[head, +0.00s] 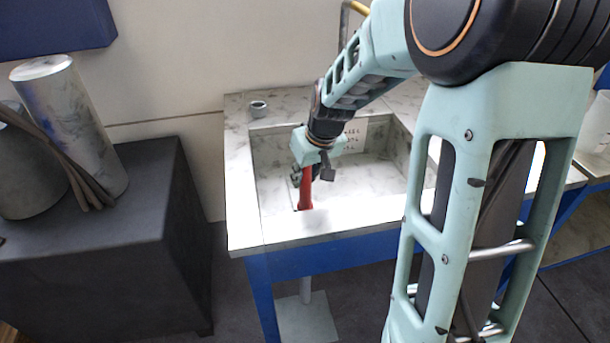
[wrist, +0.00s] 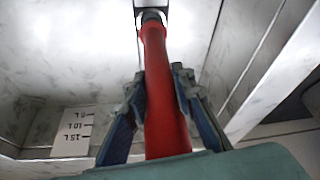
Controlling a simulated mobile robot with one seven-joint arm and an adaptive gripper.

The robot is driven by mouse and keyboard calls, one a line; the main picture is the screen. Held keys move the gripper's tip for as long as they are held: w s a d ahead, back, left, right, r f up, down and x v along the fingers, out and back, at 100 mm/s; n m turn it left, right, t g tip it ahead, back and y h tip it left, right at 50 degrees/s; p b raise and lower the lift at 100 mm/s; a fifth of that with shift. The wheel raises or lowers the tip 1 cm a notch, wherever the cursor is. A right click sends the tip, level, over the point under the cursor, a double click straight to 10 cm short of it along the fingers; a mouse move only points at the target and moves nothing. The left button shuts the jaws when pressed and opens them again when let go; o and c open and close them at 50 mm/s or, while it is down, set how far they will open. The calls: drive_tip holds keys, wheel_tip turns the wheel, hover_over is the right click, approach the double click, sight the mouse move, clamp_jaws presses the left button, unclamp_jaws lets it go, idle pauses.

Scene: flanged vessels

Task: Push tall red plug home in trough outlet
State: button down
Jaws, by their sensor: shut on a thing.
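The tall red plug (head: 306,190) stands in the trough (head: 375,172), near its front left part. In the wrist view the red plug (wrist: 166,95) runs away from my gripper, with a dark narrow end against a dark spot, likely the outlet, at the top edge. I cannot tell how deep the plug sits in the outlet. My gripper (head: 308,174) is in the trough, shut on the upper part of the plug. In the wrist view my gripper's fingers (wrist: 157,85) press on both sides of the red shaft.
The trough is set in a pale marble counter (head: 241,190) on a blue frame. A small metal cup (head: 258,108) stands at its back left corner. A level scale label (wrist: 74,130) is on the trough wall. A dark cabinet (head: 110,245) with metal cylinders (head: 70,125) stands at left.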

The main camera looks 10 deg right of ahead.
sight(305, 185)
drive_tip(key=shift+f+b, duration=1.15)
drive_tip(key=shift+f, duration=0.45)
drive_tip(key=c, duration=1.5)
unclamp_jaws()
drive_tip(key=shift+c, duration=0.2)
drive_tip(key=shift+r, duration=0.1)
